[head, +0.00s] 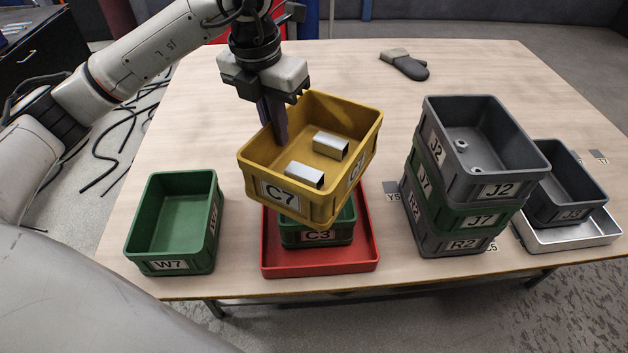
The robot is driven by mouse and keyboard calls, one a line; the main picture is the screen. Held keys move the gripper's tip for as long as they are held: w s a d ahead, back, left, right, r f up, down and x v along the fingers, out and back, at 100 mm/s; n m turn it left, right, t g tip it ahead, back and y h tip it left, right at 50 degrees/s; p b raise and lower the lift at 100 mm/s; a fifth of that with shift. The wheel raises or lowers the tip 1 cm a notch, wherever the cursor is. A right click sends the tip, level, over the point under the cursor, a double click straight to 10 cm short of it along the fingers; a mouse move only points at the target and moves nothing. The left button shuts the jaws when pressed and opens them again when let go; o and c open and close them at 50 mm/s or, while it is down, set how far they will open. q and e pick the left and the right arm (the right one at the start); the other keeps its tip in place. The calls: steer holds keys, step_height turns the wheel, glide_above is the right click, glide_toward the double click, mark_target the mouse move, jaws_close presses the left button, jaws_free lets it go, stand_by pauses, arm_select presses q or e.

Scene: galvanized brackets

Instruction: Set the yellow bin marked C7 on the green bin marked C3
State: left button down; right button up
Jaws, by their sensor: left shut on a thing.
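The yellow bin marked C7 (255,163) has two galvanized brackets (305,175) lying in it. My left gripper (275,118) is shut on its far left wall. The yellow bin is tilted and appears held above the green bin marked C3 (319,236), overlapping it in the view. Whether the two bins touch cannot be told. The green bin C3 stands in a red tray (320,269), and its inside is mostly hidden by the yellow bin. My right gripper is not in view.
A green bin W7 (175,252) stands left of the red tray. To the right is a stack of J2 (486,176), J7 (470,218) and R2 (450,243). A grey bin J3 (565,208) sits in a metal tray (572,239). A mitt (405,65) lies at the back.

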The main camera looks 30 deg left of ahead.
arm_select(q)
steer(key=f+n, duration=0.2)
steer(key=f, duration=0.1)
steer(key=w+a+f+n, duration=0.1)
steer(key=f+n, duration=0.1)
steer(key=f, duration=0.1)
steer(key=a+f+n+y, duration=0.1)
steer(key=f+n, duration=0.1)
steer(key=f, duration=0.1)
steer(key=shift+w+f+n, duration=0.1)
steer(key=shift+w+n, duration=0.1)
steer(key=shift+n, duration=0.2)
steer(key=shift+f+b, duration=0.3)
steer(key=shift+f, duration=0.25)
steer(key=c, duration=1.9)
jaws_free()
steer(key=shift+c, duration=0.2)
